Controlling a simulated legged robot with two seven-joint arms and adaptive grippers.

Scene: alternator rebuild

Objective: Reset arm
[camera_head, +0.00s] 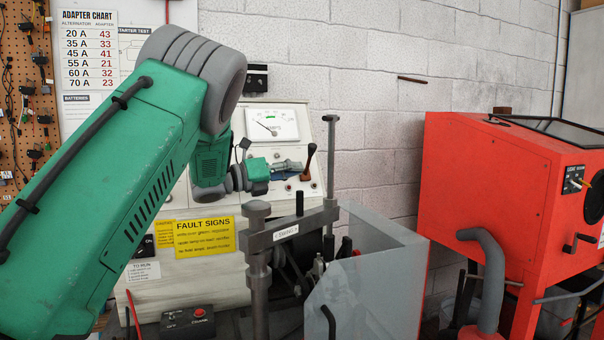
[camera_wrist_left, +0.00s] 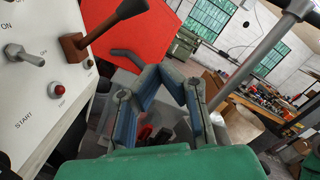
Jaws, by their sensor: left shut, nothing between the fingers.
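My left arm, green with grey joints, reaches in from the left in the head view. Its gripper (camera_head: 290,166) is in front of the tester panel (camera_head: 225,120), close to a brown-handled lever (camera_head: 308,160). In the left wrist view the two blue-lined fingers (camera_wrist_left: 166,72) come together at the tips, with nothing held. The lever (camera_wrist_left: 112,27) stands to the upper left there, apart from the fingers. My right gripper is in neither view.
A steel clamp frame (camera_head: 290,231) and a clear guard (camera_head: 385,265) stand below the gripper. A red cabinet (camera_head: 470,190) is at the right. The panel carries a dial gauge (camera_head: 272,124); a toggle switch (camera_wrist_left: 28,56) and red button (camera_wrist_left: 55,90) are near the wrist.

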